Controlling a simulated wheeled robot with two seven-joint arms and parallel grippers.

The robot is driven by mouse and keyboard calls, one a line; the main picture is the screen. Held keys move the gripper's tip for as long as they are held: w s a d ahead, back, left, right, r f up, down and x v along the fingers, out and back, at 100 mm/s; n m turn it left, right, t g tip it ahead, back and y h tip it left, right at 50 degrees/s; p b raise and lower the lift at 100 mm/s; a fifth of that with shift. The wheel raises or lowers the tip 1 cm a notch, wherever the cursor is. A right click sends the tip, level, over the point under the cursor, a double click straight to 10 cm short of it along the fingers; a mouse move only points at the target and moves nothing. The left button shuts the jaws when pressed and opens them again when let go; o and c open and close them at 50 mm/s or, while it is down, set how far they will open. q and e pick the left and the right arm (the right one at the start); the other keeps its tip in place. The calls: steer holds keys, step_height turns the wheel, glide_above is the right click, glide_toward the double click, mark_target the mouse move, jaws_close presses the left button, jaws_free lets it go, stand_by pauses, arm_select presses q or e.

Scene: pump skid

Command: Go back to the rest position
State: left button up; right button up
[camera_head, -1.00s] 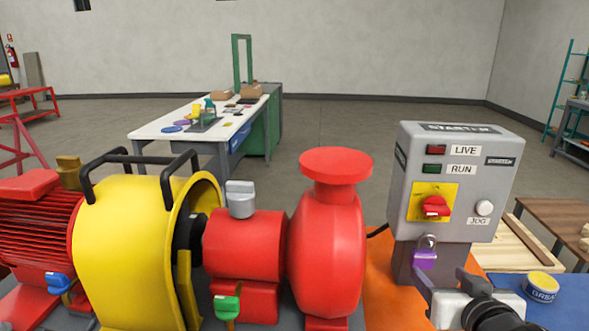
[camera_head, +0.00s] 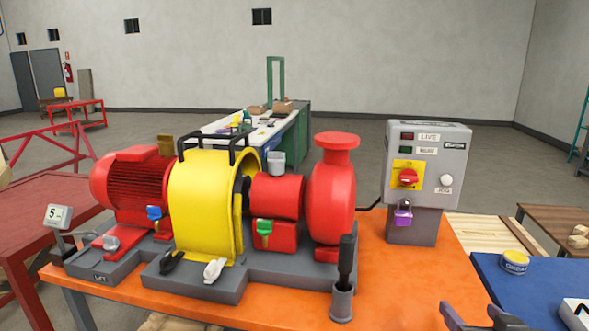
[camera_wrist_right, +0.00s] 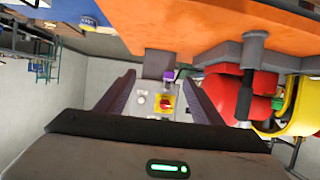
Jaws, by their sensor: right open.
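My right gripper (camera_head: 480,318) shows at the bottom right of the head view, with only its fingertips in the picture. Its fingers are apart and nothing is between them. In the right wrist view its two dark fingers (camera_wrist_right: 158,100) are also spread and empty, pointing toward the grey control box. The control box (camera_head: 428,165) stands on the orange bench behind the gripper, clear of it. A purple padlock (camera_head: 403,212) hangs below its red switch (camera_head: 408,177). My left gripper is not in view.
The pump skid with red motor (camera_head: 135,188), yellow guard (camera_head: 205,205) and red pump (camera_head: 330,205) fills the middle of the orange bench (camera_head: 385,290). A dark-handled tool stands in a grey holder (camera_head: 342,302). A yellow-lidded tin (camera_head: 514,262) sits on the blue surface at right.

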steer(key=s+a+f+n+g+y, duration=0.1)
steer(key=s+a+f, duration=0.15)
steer(key=f, duration=0.45)
steer(key=s+a+f+n+g+y, duration=0.1)
steer(key=s+a+f, duration=0.15)
steer(key=f, duration=0.45)
steer(key=s+a+f+n+g+y, duration=0.1)
steer(key=s+a+f+y, duration=0.1)
steer(key=a+f, duration=0.35)
steer(key=s+a+f, duration=0.3)
steer(key=s+f, duration=0.3)
steer(key=s+a+f+n+g+y, duration=0.1)
steer(key=s+a+f, duration=0.2)
steer(key=s+f, duration=0.3)
steer(key=shift+s+f, duration=0.2)
steer(key=shift+s, duration=0.35)
